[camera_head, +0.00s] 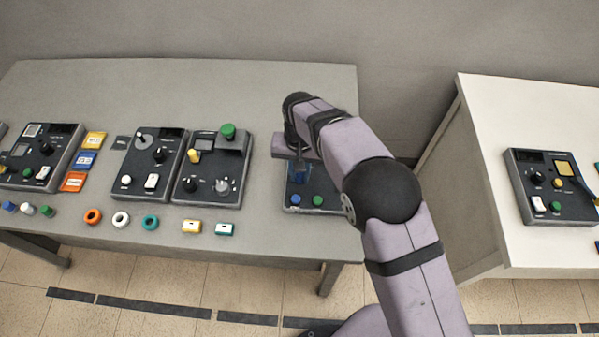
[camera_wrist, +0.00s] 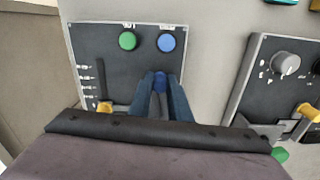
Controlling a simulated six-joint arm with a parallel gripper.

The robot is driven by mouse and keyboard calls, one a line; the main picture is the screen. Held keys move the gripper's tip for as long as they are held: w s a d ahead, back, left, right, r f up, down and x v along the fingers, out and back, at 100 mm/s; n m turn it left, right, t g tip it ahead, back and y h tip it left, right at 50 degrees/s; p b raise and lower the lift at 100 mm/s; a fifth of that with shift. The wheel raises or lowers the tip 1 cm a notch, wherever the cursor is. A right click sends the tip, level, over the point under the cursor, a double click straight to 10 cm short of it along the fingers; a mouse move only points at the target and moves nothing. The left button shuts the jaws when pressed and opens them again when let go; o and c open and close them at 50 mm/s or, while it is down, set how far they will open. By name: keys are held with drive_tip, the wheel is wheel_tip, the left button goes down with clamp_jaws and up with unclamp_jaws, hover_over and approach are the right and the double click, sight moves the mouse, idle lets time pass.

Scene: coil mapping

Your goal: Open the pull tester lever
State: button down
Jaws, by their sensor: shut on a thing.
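The pull tester appears to be the dark panel (camera_head: 334,192) under my gripper at the right end of the grey table; its label is too small to read. In the wrist view this panel (camera_wrist: 88,46) shows a green button (camera_wrist: 128,41), a blue button (camera_wrist: 166,42), a slot at the left and a yellow part (camera_wrist: 105,107) beside it. In the head view my gripper (camera_head: 299,172) reaches down over the panel, and the lever is hard to make out.
A second panel (camera_head: 212,168) with a green knob, yellow lever and grey knob stands close to the left. Further left are more panels, coloured cards and rings (camera_head: 121,218). A white table (camera_head: 475,180) with another panel (camera_head: 552,187) stands to the right, across a gap.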

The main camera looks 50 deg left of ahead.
drive_tip(key=shift+w, duration=0.1)
drive_tip(key=shift+w+d+n+b, duration=0.25)
drive_tip(key=shift+w+n, duration=0.2)
drive_tip(key=shift+n, duration=0.3)
drive_tip(key=shift+w+d+n+b, duration=0.2)
drive_tip(key=shift+w+n, duration=0.25)
drive_tip(key=shift+n, duration=0.3)
drive_tip(key=shift+w+d+r+n, duration=0.1)
drive_tip(key=shift+w+n, duration=0.85)
drive_tip(key=shift+n, duration=0.35)
drive_tip(key=c, duration=1.6)
unclamp_jaws()
drive_tip(key=shift+c, duration=0.2)
wheel_tip(320, 180, up, 7)
drive_tip(key=b, duration=0.2)
drive_tip(key=shift+r, duration=0.15)
